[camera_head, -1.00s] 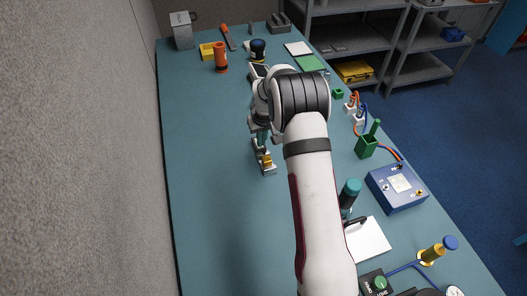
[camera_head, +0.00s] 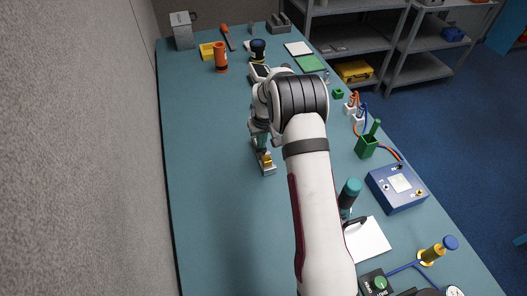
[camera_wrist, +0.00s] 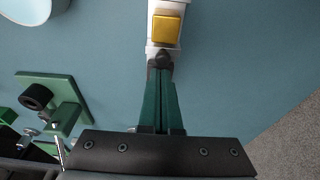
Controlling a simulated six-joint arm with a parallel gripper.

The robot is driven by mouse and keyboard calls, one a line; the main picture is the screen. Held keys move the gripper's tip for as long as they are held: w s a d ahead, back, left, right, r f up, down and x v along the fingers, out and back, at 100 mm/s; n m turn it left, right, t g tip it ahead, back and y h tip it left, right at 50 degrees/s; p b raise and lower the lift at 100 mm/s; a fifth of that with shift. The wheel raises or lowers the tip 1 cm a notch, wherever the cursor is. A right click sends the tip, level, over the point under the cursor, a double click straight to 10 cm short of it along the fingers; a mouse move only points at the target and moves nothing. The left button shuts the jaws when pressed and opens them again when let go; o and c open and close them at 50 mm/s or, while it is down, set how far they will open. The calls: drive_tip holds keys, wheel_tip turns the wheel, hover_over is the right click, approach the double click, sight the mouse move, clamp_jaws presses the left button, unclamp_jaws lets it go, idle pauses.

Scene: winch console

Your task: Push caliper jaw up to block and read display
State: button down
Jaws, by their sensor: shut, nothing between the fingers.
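A small pale caliper-like fixture (camera_head: 268,171) lies on the bench in the head view, with a yellow block (camera_head: 266,159) on it. In the wrist view the yellow block (camera_wrist: 165,29) sits on the pale base (camera_wrist: 154,48), straight beyond my fingertips. My gripper (camera_wrist: 160,60) is shut and empty. Its dark green fingers are together, with a dark rounded tip close to the block's near side; I cannot tell whether it touches. In the head view my gripper (camera_head: 262,146) is beside the block, partly hiding the fixture. No readable display shows.
A green stand with a black ring (camera_wrist: 36,96) is to the left in the wrist view. An orange cylinder (camera_head: 220,58) and yellow bin (camera_head: 207,50) stand far back. A blue meter box (camera_head: 397,188) and white pad (camera_head: 367,240) are at right. The bench's left side is clear.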

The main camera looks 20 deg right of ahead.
sight(264, 150)
drive_tip(key=shift+s, duration=1.55)
idle(0.8)
drive_tip(key=shift+w, duration=0.55)
drive_tip(key=shift+r, duration=3.55)
